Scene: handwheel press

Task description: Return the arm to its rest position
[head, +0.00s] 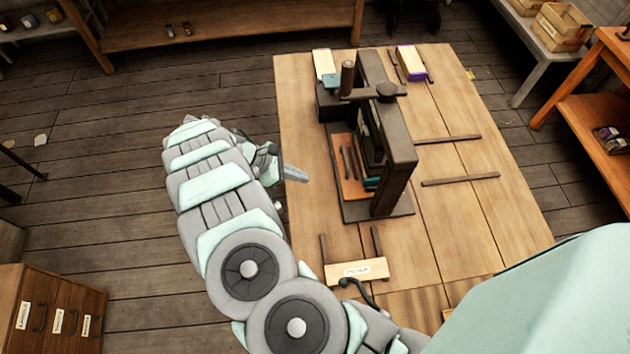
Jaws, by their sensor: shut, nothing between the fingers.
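My arm reaches up from the bottom of the head view and bends over the left side of the table. My gripper (294,173) points right, shut and empty, at the table's left edge. It is apart from the dark handwheel press (398,150), which stands on the wooden table (470,215) to its right. The press has a crossbar with an upright handle (347,78) on top. An orange-brown plate with dark strips and a teal piece sit inside its frame, partly hidden by the frame.
A labelled wooden block (356,271) with two dark rails lies at the table's near left. Dark strips (460,180) lie right of the press. A purple-edged block (411,63) is at the far end. A drawer cabinet (55,310) stands lower left.

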